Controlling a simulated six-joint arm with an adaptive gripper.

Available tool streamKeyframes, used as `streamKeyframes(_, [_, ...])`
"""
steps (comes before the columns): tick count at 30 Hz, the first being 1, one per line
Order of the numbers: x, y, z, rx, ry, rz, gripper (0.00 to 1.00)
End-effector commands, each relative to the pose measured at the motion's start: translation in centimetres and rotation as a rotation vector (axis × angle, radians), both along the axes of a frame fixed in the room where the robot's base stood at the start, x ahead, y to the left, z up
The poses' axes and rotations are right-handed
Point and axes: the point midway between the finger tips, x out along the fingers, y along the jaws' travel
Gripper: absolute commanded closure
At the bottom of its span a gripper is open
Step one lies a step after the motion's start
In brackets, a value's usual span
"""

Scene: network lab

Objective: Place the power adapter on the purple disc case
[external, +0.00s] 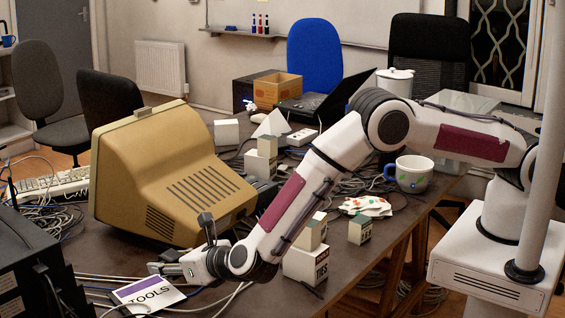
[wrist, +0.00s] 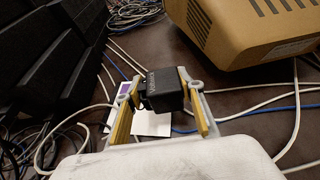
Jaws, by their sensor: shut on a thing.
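The power adapter is a black block (wrist: 166,90) with faint lettering, held between my gripper's two yellow-lined fingers in the wrist view. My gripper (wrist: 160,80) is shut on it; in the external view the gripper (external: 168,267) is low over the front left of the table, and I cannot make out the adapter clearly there. The purple disc case (external: 150,293) is a white case with a purple band and the word TOOLS, lying just below the gripper in the picture. In the wrist view the case (wrist: 152,124) shows partly behind the adapter and fingers. I cannot tell the gap between adapter and case.
A beige monitor (external: 170,175) stands behind my gripper. Black equipment (external: 30,270) is at the left. Loose cables (external: 100,278) run around the case. Small boxes (external: 305,264), a mug (external: 410,174) and a pile of cards (external: 366,206) are to the right.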

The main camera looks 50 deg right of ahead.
Motion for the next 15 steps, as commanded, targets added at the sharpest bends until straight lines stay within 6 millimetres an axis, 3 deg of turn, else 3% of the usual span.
streamKeyframes(9, [0.0,0.0,-2.8,-0.001,0.000,-0.001,0.88])
streamKeyframes(15, [0.0,0.0,-3.5,0.000,-0.001,0.000,0.88])
